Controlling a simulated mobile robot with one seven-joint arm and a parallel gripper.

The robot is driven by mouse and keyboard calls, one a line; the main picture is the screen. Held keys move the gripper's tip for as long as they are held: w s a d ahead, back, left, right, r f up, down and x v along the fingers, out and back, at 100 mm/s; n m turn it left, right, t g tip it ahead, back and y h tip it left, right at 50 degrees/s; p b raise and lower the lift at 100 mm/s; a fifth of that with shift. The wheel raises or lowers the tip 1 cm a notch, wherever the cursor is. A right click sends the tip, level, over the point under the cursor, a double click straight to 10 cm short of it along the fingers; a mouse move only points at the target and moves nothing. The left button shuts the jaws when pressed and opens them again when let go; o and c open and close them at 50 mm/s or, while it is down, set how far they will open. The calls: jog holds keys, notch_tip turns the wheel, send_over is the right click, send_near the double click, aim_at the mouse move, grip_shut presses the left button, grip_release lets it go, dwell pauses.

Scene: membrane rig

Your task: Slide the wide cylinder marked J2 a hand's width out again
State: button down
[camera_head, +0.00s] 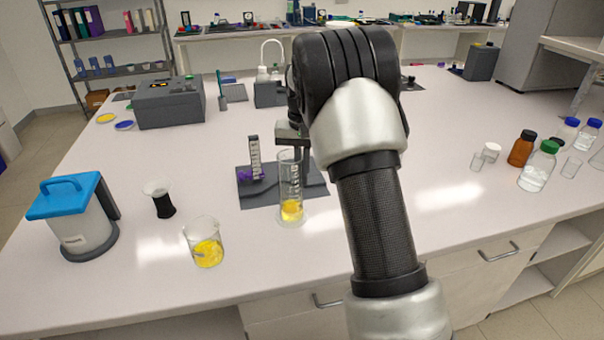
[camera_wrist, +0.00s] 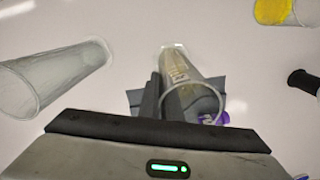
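A tall clear cylinder (camera_head: 291,180) with yellow liquid at its bottom stands upright at the front edge of a grey mat. In the wrist view it is the cylinder (camera_wrist: 180,68) at the centre, with a small label I cannot read. A second wide clear cylinder (camera_wrist: 58,76) stands to its left in the wrist view; my arm hides it in the head view. I cannot tell which bears J2. My gripper (camera_wrist: 164,84) has its dark fingers close together, beside the rim of the yellow-liquid cylinder; whether they touch it is unclear. Nothing shows held between them.
A beaker of yellow liquid (camera_head: 205,244), a black-bottomed vessel (camera_head: 162,199) and a blue-lidded device (camera_head: 77,218) stand left. Bottles (camera_head: 522,149) stand right.

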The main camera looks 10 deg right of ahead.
jog(key=c, duration=1.9)
grip_release()
notch_tip(320, 180, up, 18)
jog(key=p, duration=0.1)
jog(key=shift+f+p, duration=0.25)
jog(key=shift+p, duration=0.1)
